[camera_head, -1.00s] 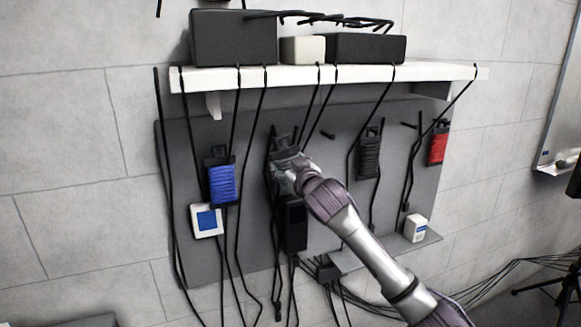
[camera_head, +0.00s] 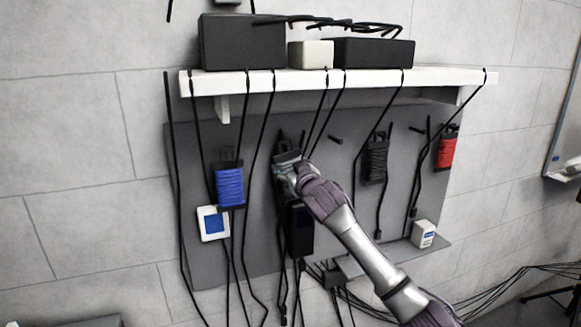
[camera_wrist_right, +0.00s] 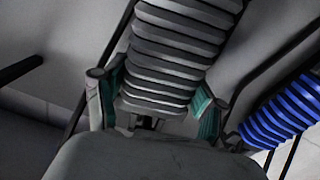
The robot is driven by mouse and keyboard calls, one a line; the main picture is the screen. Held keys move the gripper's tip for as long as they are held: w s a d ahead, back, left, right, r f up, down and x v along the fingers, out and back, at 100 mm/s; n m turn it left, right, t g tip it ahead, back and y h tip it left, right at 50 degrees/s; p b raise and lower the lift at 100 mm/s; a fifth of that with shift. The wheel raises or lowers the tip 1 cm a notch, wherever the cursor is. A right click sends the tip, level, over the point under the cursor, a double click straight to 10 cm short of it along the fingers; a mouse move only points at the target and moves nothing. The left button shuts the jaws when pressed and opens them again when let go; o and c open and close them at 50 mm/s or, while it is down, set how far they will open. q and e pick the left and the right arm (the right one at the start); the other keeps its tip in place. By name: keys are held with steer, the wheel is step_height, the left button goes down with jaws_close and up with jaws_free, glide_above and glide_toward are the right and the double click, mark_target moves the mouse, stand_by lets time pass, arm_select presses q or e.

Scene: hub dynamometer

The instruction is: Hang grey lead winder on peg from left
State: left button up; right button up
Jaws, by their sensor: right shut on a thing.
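The grey lead winder (camera_wrist_right: 175,50) is ribbed and fills the upper middle of the right wrist view. My right gripper (camera_wrist_right: 155,100) is shut on its lower end, with a green-lined finger on each side. In the head view my right gripper (camera_head: 284,163) is at the board, right of the blue winder, and mostly hides the winder it holds. A bare dark peg (camera_head: 335,138) sticks out of the board to the right of the gripper. I cannot tell whether the held winder touches a peg. My left gripper is not in view.
A blue winder (camera_head: 229,187) hangs at left, a dark winder (camera_head: 376,163) and a red winder (camera_head: 446,152) at right. Black leads hang from the white shelf (camera_head: 330,80) in front of the grey board (camera_head: 270,262). A black box (camera_head: 301,230) is below the gripper.

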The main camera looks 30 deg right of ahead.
stand_by(0.4)
steer(key=o, duration=1.4)
